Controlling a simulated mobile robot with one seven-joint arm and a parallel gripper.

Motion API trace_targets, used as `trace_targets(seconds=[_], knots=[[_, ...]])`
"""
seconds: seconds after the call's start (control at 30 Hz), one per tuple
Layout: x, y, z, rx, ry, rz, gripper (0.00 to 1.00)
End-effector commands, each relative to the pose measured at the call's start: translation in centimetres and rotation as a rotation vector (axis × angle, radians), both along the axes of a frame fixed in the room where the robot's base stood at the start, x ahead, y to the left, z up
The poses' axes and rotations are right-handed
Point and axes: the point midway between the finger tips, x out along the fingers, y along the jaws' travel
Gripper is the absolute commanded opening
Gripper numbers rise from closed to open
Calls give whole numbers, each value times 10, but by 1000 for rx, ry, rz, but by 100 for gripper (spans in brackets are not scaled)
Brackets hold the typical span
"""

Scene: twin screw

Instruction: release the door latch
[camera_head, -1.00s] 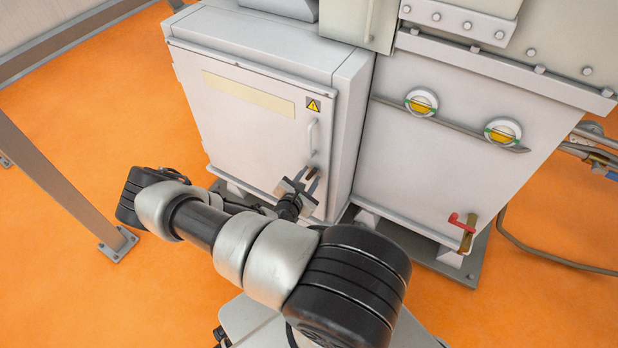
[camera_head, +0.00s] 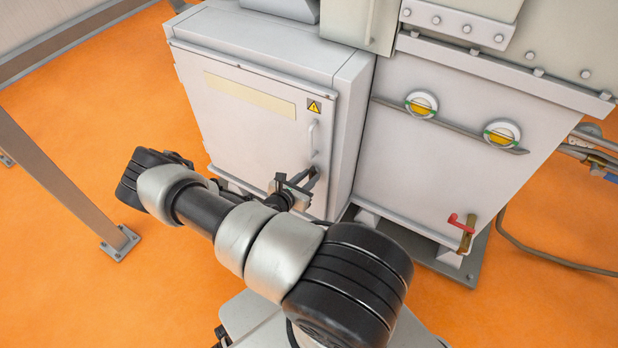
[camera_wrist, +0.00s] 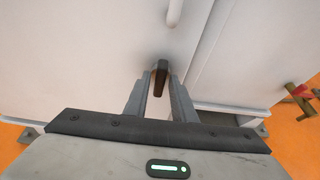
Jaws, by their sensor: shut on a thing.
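The cabinet door (camera_head: 235,135) is pale grey and looks closed. Its small dark latch (camera_wrist: 160,80) shows in the wrist view, between my gripper's two grey fingers, close to the door face. My gripper (camera_wrist: 160,88) is shut on the latch. In the body view my gripper (camera_head: 303,179) is at the lower right of the door, and its fingers mostly hide the latch. The door's pale bar handle (camera_head: 313,138) stands just above the gripper. It also shows at the top of the wrist view (camera_wrist: 175,12).
A yellow warning label (camera_head: 314,106) is on the door. To the right, a grey panel (camera_head: 440,165) carries two round gauges and a red-handled valve (camera_head: 462,223). A metal post (camera_head: 60,175) stands at the left. Orange floor (camera_head: 50,270) is open at the lower left.

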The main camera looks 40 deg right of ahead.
Motion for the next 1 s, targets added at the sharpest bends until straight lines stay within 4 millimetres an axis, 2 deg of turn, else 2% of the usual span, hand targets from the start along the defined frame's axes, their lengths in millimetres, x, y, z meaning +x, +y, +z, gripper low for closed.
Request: trace_targets(seconds=[0.33,0.37,0.4,0.77,0.87,1.0], knots=[[1,-2,1,-7,13,2,1],[1,-2,1,-7,13,2,28],[1,-2,1,-7,13,2,31],[-1,4,3,-5,12,2,31],[-6,16,9,-4,13,2,31],[-15,42,22,-4,12,4,31]])
